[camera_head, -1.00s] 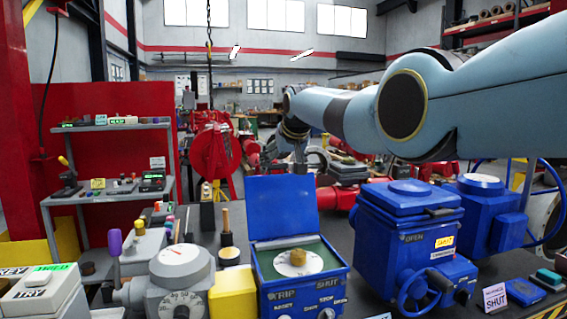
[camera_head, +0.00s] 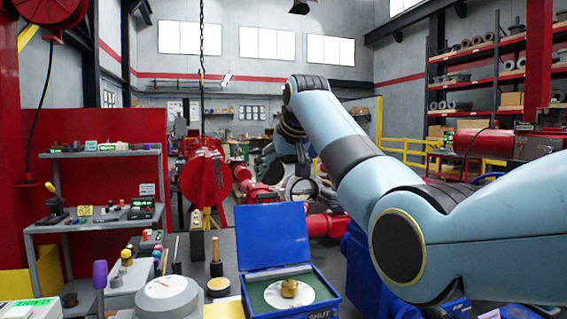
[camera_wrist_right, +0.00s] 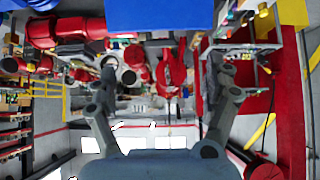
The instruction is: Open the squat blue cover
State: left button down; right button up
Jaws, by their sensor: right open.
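A squat blue box in the head view has its blue cover (camera_head: 271,236) standing up, hinged at the back. Inside, a white dial (camera_head: 273,295) with a brass knob (camera_head: 289,288) lies uncovered. My right arm reaches in from the right, and its wrist is beyond the cover, apart from it. The right gripper (camera_wrist_right: 163,75) shows in the right wrist view with its two fingers wide apart and nothing between them. A blue surface at the top of that view (camera_wrist_right: 158,15) may be the cover. My left gripper is not seen.
My right arm hides much of another blue actuator (camera_head: 357,260) to the right of the box. A grey gauge (camera_head: 167,292), a purple-handled lever (camera_head: 100,273) and a wooden-handled tool (camera_head: 216,256) stand to the left. Red valves and pipes (camera_head: 208,178) lie behind.

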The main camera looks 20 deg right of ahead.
jog(key=shift+v, duration=1.2)
